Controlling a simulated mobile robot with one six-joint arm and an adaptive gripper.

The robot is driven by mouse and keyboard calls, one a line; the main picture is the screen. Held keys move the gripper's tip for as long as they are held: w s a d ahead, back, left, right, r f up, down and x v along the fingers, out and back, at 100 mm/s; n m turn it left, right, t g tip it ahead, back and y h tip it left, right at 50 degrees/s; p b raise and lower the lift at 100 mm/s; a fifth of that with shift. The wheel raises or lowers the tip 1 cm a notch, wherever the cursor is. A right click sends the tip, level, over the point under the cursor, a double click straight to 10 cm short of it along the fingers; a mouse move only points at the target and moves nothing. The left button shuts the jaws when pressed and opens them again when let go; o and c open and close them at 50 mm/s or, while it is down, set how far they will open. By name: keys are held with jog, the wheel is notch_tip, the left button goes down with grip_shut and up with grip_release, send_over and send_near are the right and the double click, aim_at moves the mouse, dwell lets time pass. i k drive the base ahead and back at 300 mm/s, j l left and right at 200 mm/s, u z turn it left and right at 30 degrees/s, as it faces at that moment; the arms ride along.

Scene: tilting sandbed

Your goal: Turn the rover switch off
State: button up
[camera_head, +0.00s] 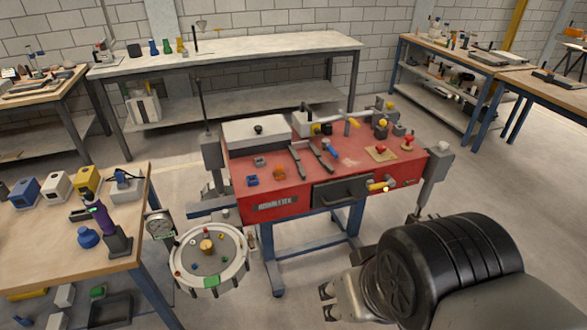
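The red bench (255,207) stands in the middle of the head view. I cannot tell for sure which part is the rover switch. On its front right is a yellow handle-like part (376,187) with a bright tip, beside a dark drawer-like front (343,192). On top at the right are a red knob on a tan plate (380,152) and another red knob (408,143). My gripper (326,301) is at the bottom, below and in front of the bench, pointing left. Its fingertips look apart with nothing between them, and it touches nothing visible.
A round grey tray (180,279) with small parts stands left of the bench, near a dial gauge (159,224). A wooden table (60,266) with coloured boxes is at the left. A long workbench (235,55) stands behind. The floor to the right is clear.

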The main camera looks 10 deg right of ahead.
aim_at(380, 148)
jog(key=i+l, duration=0.3)
jog(key=i, duration=0.15)
jog(key=i+l, duration=0.3)
jog(key=i, duration=0.2)
jog(key=i+l, duration=0.25)
jog(key=i, duration=0.2)
jog(key=i+l, duration=0.3)
jog(key=i, duration=0.15)
